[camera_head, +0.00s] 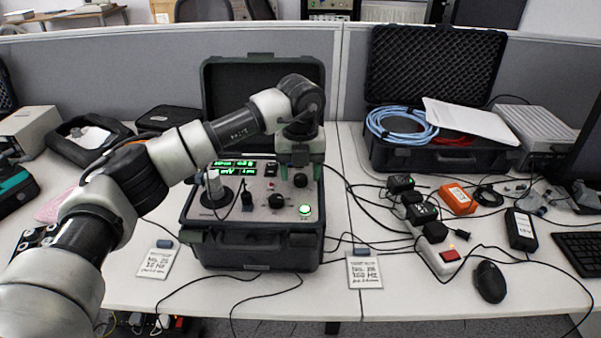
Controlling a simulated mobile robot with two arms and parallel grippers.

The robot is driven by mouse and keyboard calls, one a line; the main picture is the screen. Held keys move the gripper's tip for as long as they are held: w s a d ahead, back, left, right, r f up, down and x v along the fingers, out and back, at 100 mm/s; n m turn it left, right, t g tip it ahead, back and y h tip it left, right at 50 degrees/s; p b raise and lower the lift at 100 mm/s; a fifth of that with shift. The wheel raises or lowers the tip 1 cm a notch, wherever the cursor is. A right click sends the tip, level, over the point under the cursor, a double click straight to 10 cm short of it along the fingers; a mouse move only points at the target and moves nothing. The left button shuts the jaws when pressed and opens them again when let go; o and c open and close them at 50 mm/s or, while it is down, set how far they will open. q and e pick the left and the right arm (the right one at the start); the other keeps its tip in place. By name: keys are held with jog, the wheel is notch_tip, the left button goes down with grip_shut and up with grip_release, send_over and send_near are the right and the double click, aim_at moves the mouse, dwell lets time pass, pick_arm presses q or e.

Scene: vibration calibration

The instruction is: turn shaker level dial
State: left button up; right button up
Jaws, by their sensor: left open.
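The shaker unit sits in an open dark case (255,256) on the desk, its grey panel (252,214) facing up. Green lit displays (236,168) are at the panel's upper left. A black dial (300,180) is at the upper right and another black dial (277,201) is lower, near the middle. My left gripper (301,174) points down over the panel's upper right. Its green-tipped fingers are apart, on either side of the upper right dial. I cannot tell whether they touch it. Which dial sets the level is not readable. My right gripper is out of view.
A round black-and-metal part (216,193) stands on the panel's left, and a green lit button (305,210) is at lower right. Paper cards (364,272) lie in front. Cables, adapters, a power strip (440,256) and a mouse (490,281) crowd the right.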

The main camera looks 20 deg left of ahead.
pick_arm(q)
jog(key=shift+f, duration=0.5)
jog(key=shift+c, duration=1.4)
jog(key=c, duration=0.6)
jog(key=shift+c, duration=0.2)
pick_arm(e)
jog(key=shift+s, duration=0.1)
